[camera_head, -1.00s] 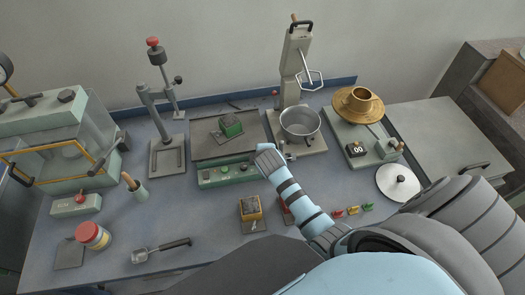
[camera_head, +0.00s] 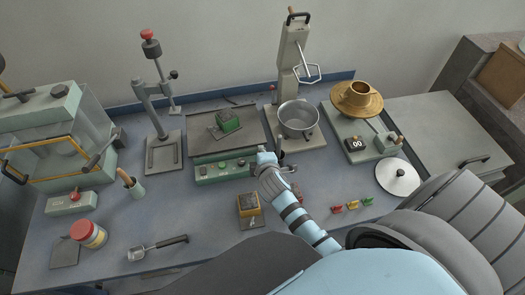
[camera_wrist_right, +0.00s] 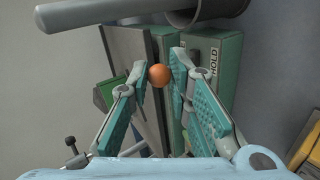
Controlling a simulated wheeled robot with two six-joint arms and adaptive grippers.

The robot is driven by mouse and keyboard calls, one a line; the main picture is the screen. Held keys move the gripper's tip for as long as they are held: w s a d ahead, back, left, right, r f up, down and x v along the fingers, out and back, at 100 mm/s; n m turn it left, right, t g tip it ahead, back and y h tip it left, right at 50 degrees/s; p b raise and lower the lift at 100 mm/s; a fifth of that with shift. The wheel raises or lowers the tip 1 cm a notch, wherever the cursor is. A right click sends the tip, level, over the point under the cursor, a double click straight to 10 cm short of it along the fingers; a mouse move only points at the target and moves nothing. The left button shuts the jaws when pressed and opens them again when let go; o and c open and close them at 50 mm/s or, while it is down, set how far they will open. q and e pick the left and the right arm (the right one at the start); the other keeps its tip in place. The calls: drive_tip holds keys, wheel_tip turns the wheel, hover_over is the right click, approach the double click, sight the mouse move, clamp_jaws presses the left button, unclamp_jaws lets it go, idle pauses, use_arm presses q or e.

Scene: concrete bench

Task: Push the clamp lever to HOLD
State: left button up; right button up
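The clamp lever's orange ball knob (camera_wrist_right: 159,75) shows in the right wrist view between the fingertips of my right gripper (camera_wrist_right: 160,68). The fingers are spread on both sides of the knob; I cannot tell whether either touches it. The lever's lower part is not clear. A green housing (camera_wrist_right: 218,62) with the word HOLD is just right of the knob. In the head view my right gripper (camera_head: 264,157) is at the right end of the green panel (camera_head: 222,171) and hides the lever there. My left gripper is not in view.
A steel bowl (camera_head: 298,118) stands on the mixer just behind and right of the gripper. A green block (camera_head: 229,122) sits on the grey plate (camera_head: 205,140) behind the panel.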

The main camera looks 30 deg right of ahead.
drive_tip(key=o, duration=0.3)
drive_tip(key=shift+a+f, duration=0.15)
drive_tip(key=shift+f, duration=0.05)
drive_tip(key=shift+o, duration=0.7)
drive_tip(key=shift+w, duration=0.25)
drive_tip(key=shift+r, duration=0.1)
drive_tip(key=v, duration=0.7)
drive_tip(key=shift+s+a, duration=0.15)
drive_tip(key=shift+s, duration=0.05)
